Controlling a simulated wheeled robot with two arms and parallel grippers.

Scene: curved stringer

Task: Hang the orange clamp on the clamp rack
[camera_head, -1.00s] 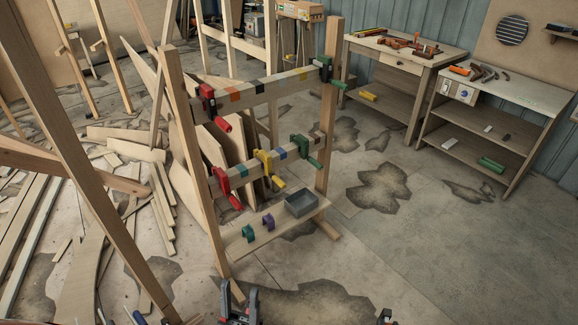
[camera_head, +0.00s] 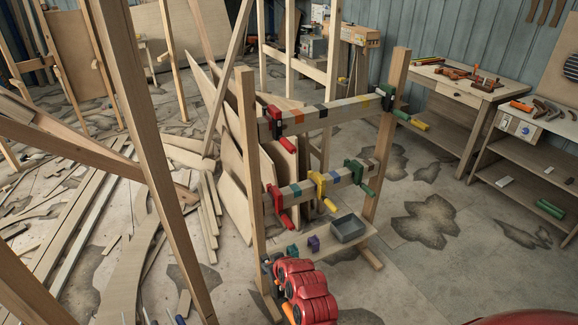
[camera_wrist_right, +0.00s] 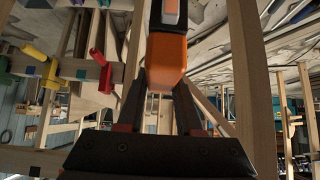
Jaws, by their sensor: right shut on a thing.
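The orange clamp (camera_wrist_right: 167,58) shows in the right wrist view as an orange handle with a black bar above it. My right gripper (camera_wrist_right: 160,92) is shut on its handle, with one dark finger on each side. The clamp rack (camera_head: 248,170) stands upright with two crossbars.
The lower bar holds red (camera_head: 275,200), yellow (camera_head: 318,185) and green (camera_head: 358,172) clamps. A grey bin (camera_head: 348,228) sits on the rack's shelf. A slanted wooden post (camera_head: 150,150) stands left. Loose boards cover the left floor; the floor right of the rack is clear.

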